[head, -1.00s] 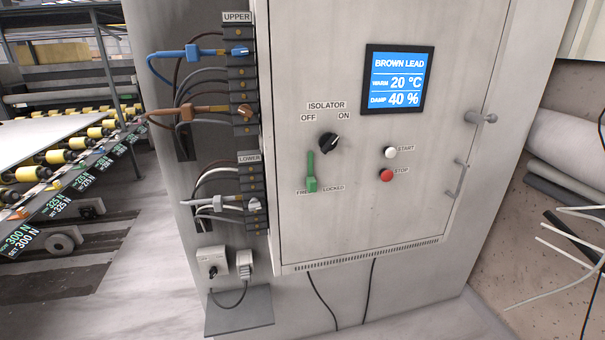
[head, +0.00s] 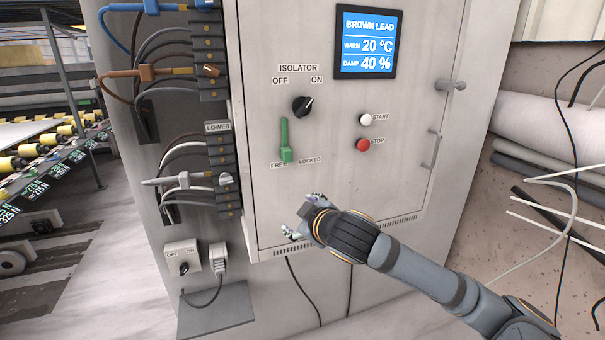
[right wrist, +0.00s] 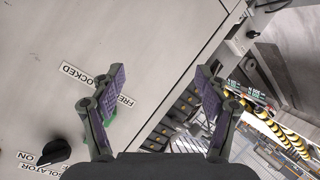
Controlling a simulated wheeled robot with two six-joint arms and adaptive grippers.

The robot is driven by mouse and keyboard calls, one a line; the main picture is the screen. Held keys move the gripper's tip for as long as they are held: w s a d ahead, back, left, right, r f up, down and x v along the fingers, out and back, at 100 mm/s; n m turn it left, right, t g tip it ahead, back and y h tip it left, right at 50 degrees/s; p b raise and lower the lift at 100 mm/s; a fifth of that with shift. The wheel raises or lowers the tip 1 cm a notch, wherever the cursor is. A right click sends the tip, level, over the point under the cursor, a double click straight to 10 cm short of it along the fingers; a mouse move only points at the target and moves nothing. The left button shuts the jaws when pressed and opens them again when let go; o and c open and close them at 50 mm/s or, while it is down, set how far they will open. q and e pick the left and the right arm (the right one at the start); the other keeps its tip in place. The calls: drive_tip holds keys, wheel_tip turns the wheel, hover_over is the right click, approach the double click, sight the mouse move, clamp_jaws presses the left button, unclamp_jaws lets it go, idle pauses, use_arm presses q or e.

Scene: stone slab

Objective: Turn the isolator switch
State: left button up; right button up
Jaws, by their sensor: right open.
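The isolator switch (head: 302,107) is a black round knob on the grey cabinet door, under the OFF and ON labels. Its pale mark points up and right, towards ON. It also shows at the lower left of the right wrist view (right wrist: 42,153). Below it a green lever (head: 284,138) hangs with its grip just above the FREE and LOCKED labels, nearer FREE. In the right wrist view the left finger partly hides this lever. My right gripper (head: 299,216) is open and empty, below the lever near the door's bottom edge. My left gripper is not in view.
A white START button (head: 366,119) and a red STOP button (head: 363,145) sit right of the knob. A blue screen (head: 366,42) is above. Cable terminals (head: 222,150) line the cabinet's left side.

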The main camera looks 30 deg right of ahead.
wheel_tip(320, 180, up, 15)
drive_tip(key=d+n+t+h, duration=0.1)
drive_tip(key=d+t, duration=0.1)
drive_tip(key=t, duration=0.1)
drive_tip(key=t+h, duration=0.1)
approach(304, 107)
drive_tip(key=p+x, duration=0.3)
drive_tip(key=p, duration=0.2)
drive_tip(key=p+x, duration=0.4)
drive_tip(key=p, duration=0.1)
drive_tip(key=shift+w+r, duration=0.2)
drive_tip(key=shift+w, duration=0.1)
drive_tip(key=shift+p+x, duration=0.65)
drive_tip(key=shift+x, duration=0.2)
drive_tip(key=shift+w+d+f, duration=0.2)
drive_tip(key=shift+w, duration=0.5)
drive_tip(key=shift+n, duration=0.3)
drive_tip(key=c, duration=1.2)
drive_tip(key=shift+p, duration=0.3)
